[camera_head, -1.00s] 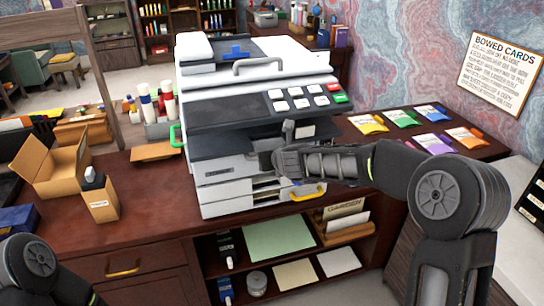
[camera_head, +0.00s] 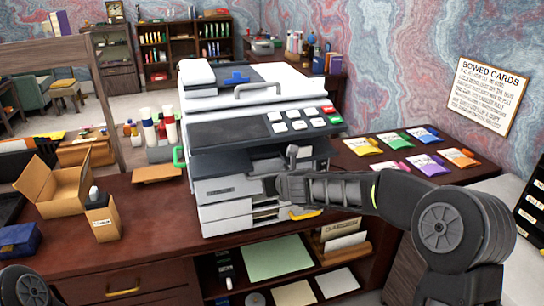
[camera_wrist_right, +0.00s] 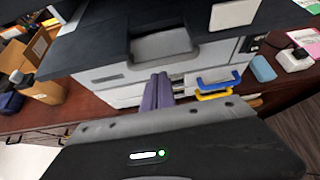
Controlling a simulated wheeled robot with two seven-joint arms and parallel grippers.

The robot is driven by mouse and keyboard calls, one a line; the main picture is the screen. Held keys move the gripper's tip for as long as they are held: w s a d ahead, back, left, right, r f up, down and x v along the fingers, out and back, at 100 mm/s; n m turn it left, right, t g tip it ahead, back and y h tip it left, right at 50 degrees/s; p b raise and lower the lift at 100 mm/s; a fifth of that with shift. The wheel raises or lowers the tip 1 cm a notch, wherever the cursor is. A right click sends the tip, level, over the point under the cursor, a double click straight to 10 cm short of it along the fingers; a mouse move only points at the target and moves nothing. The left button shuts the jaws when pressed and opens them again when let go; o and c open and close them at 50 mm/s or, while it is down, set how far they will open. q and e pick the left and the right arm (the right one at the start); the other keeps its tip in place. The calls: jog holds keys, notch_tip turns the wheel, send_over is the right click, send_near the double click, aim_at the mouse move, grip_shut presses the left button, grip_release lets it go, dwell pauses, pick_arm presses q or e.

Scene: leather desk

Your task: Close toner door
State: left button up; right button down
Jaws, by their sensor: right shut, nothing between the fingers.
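The white and dark grey copier (camera_head: 225,215) stands on the desk. Its front has a light panel (camera_head: 226,188) with a small dark label, below a dark ledge. I cannot tell for sure which panel is the toner door or how far it stands open. My right gripper (camera_head: 270,185) is in front of the copier's middle, pointing at its front. In the right wrist view its fingers (camera_wrist_right: 157,92) are together and empty, close to the front below a grey recess (camera_wrist_right: 162,46); contact cannot be told. A blue handle (camera_wrist_right: 218,80) and a yellow handle (camera_wrist_right: 214,95) are to their right. My left gripper is out of view.
An open cardboard box (camera_head: 58,187) and a small carton (camera_head: 103,218) stand left of the copier. Colourful packets (camera_head: 428,165) lie on the right. Open shelves (camera_head: 275,257) are below the desk top. The desk in front of the carton is clear.

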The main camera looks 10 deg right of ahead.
pick_arm(q)
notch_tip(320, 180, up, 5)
jog(key=p, duration=0.4)
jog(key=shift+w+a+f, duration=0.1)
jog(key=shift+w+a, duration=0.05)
pick_arm(e)
notch_tip(320, 180, up, 9)
jog(key=w, duration=0.2)
jog(key=shift+f, duration=0.2)
jog(key=shift+f, duration=0.2)
